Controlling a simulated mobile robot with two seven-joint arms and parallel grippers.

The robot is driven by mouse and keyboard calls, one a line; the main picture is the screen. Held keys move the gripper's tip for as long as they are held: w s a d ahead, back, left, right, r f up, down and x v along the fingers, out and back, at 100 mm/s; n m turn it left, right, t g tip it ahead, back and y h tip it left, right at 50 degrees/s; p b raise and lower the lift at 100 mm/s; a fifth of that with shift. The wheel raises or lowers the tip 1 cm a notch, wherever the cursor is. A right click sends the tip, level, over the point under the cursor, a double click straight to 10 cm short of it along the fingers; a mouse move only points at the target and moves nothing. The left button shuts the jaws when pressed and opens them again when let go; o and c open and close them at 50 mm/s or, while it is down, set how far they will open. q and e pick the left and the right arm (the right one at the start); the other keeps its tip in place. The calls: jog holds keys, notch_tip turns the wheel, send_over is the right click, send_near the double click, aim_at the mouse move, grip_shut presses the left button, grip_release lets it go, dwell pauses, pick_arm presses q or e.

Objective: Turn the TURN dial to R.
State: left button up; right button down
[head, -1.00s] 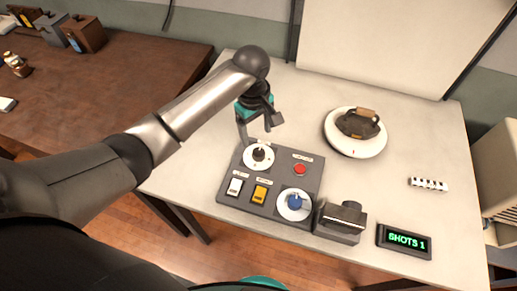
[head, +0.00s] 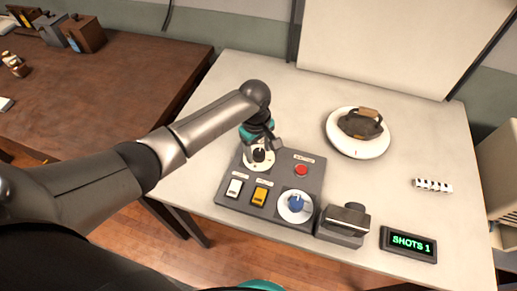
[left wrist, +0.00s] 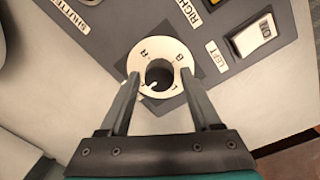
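The dial with a dark knob (left wrist: 158,73) on a white lettered disc (left wrist: 153,46) sits at the panel's upper left; it also shows in the head view as a white disc (head: 262,167). In the left wrist view, R is at the disc's upper left and B at its upper right. A small white mark on the knob points to the lower left; the letter there is hard to read. My left gripper (left wrist: 160,76) is open, with one finger on each side of the knob. Contact cannot be told. My right gripper is not in view.
The grey panel (head: 228,190) also carries a white switch (head: 234,187), a yellow switch (head: 259,196), a red button (head: 301,170) and a blue-knobbed dial (head: 296,203). A dark box (head: 343,222) and a SHOTS 1 display (head: 408,243) stand to the right. A round white stand (head: 350,148) is behind.

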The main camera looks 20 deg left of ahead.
pick_arm(q)
grip_shut()
dwell(0.5)
